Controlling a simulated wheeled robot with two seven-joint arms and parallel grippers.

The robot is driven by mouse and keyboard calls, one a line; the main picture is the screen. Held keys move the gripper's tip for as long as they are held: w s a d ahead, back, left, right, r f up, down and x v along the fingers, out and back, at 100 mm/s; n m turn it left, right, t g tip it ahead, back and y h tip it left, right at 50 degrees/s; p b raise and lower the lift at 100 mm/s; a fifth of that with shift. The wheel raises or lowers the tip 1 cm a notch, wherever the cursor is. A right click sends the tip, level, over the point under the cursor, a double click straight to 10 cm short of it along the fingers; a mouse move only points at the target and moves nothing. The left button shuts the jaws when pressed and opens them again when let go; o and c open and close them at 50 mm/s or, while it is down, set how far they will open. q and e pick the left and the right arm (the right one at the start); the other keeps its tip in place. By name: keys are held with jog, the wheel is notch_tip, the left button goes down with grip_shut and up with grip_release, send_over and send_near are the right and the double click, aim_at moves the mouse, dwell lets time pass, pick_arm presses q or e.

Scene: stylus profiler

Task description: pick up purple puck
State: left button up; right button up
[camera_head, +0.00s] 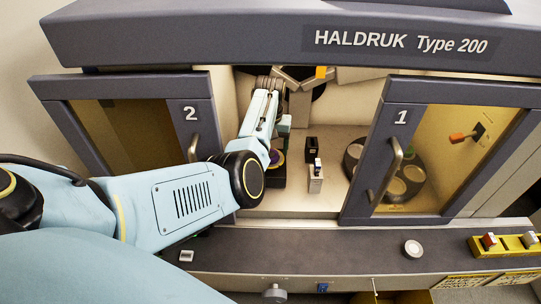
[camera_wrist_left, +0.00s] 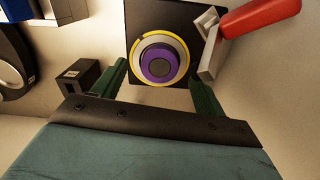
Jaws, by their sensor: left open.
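The purple puck (camera_wrist_left: 160,64) sits on a round stage with a yellow ring on a dark square plate (camera_wrist_left: 140,14) in the left wrist view. In the head view the puck is mostly hidden behind my left arm, with a bit of purple (camera_head: 279,156) beside it. My left gripper (camera_wrist_left: 158,85) is open and empty. Its two green fingers point toward the puck, one on either side of its near edge, apart from it. In the head view the gripper (camera_head: 283,128) is partly hidden by the arm. My right gripper is in neither view.
A red-handled lever (camera_wrist_left: 258,18) with a pale bracket stands close to the plate's right side. A small black block (camera_wrist_left: 77,76) is left of the gripper. Door 1 (camera_head: 392,160) and door 2 (camera_head: 203,130) flank the opening. A dark carousel (camera_head: 408,178) stands behind door 1.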

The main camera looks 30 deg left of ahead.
pick_arm(q)
notch_tip(320, 180, down, 2)
jog(key=shift+f, duration=0.2)
jog(key=c, duration=1.1)
jog(key=shift+o, duration=0.2)
notch_tip(320, 180, up, 10)
jog(key=o, duration=0.4)
jog(key=c, duration=0.8)
